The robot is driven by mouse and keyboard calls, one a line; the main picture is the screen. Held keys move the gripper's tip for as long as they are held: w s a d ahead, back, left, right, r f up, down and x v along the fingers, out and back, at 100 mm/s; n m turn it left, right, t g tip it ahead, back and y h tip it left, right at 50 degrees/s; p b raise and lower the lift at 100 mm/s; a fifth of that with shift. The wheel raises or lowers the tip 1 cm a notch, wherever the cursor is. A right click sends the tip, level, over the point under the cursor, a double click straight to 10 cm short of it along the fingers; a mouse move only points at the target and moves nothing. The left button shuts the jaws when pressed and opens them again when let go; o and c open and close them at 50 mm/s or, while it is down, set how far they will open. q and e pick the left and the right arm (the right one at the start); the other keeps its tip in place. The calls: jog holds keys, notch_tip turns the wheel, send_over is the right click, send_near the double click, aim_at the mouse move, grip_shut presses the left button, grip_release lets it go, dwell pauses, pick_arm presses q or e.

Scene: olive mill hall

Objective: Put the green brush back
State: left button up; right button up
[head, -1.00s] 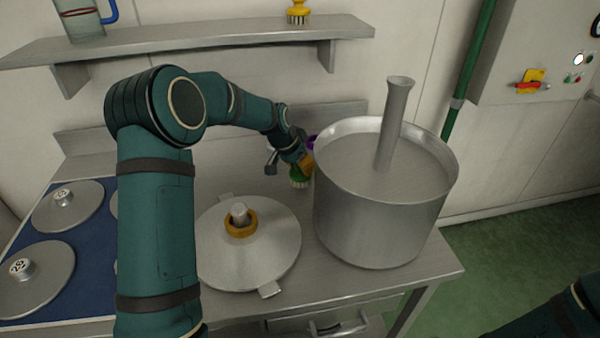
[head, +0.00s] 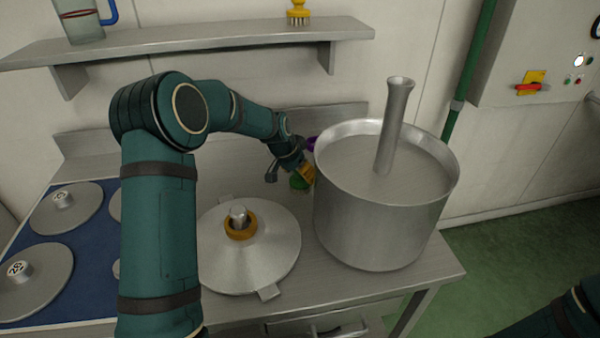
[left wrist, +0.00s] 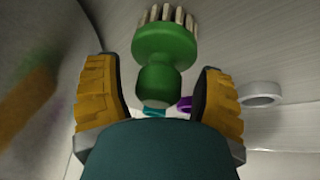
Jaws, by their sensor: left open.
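The green brush (head: 298,182) is behind the lid and left of the big pot, partly hidden by my left gripper (head: 304,174). In the left wrist view the brush (left wrist: 165,45) shows a round green knob, a wider green head and pale bristles pointing to the top of the picture. My left gripper (left wrist: 160,95) is open, with one yellow finger on each side of the knob and visible gaps between. Whether the bristles touch the worktop is hard to tell. My right gripper is out of view.
A big steel pot (head: 375,230) with a tube standing in it is close to the gripper's right. A lid (head: 265,260) with a yellow ring lies in front. A purple object (head: 311,143) is behind. A yellow brush (head: 298,12) stands on the shelf (head: 200,42).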

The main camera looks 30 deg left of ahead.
pick_arm(q)
jog(key=p+v, duration=0.1)
jog(key=v, duration=1.1)
jog(key=shift+p, duration=0.4)
